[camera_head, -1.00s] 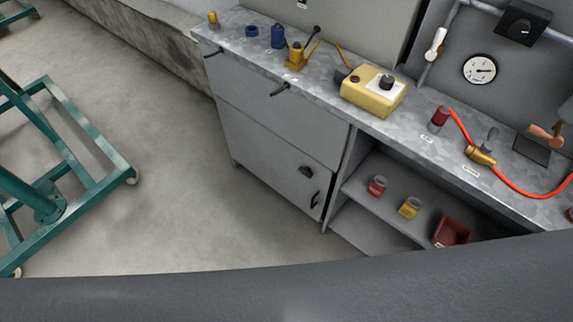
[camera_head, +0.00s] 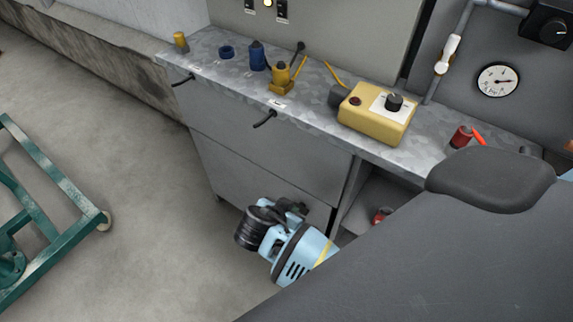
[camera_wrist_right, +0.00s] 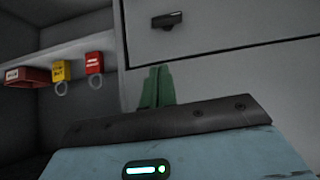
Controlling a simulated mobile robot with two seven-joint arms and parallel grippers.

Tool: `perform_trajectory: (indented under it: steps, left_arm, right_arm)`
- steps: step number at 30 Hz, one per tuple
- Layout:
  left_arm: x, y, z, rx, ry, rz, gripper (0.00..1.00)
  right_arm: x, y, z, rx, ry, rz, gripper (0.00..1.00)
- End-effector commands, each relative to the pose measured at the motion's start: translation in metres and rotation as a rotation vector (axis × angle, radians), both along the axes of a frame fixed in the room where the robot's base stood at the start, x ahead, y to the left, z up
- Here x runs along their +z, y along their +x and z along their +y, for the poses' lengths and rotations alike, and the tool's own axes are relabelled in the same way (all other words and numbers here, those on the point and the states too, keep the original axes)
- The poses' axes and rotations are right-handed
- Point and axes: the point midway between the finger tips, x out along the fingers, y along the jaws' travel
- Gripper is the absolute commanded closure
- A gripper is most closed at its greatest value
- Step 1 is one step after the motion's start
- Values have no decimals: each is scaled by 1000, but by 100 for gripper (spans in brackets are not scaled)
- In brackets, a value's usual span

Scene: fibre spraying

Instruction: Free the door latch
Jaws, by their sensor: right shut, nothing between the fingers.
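The grey cabinet door (camera_head: 235,182) is the lower front panel and looks closed. Its small dark latch (camera_wrist_right: 167,20) shows in the right wrist view, near the door's edge beside the open shelf; in the head view my right arm hides it. My right gripper (camera_wrist_right: 157,82) has green fingers pressed together with nothing between them. They point toward the door front, a little to one side of the latch and apart from it in the picture. I cannot tell how far they are from the panel. My left gripper is not in view.
The metal worktop (camera_head: 320,118) carries a yellow control box (camera_head: 377,112) and several small fittings. Dark handles (camera_head: 265,119) stick out of its front edge. A green frame (camera_head: 60,205) stands left.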

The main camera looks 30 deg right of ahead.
Motion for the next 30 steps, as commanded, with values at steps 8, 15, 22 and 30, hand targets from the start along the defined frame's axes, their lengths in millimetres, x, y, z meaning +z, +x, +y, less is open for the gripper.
perform_trajectory:
  steps: [8,15,22,30]
  left_arm:
    - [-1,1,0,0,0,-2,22]
    - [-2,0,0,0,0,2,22]
    - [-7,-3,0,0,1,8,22]
    - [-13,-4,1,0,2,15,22]
  right_arm:
    - [4,3,-1,-27,-9,-16,100]
    - [2,4,-3,-25,-9,-15,100]
    - [-18,11,-22,-25,-12,-13,100]
    - [-55,25,-56,-25,-12,-13,100]
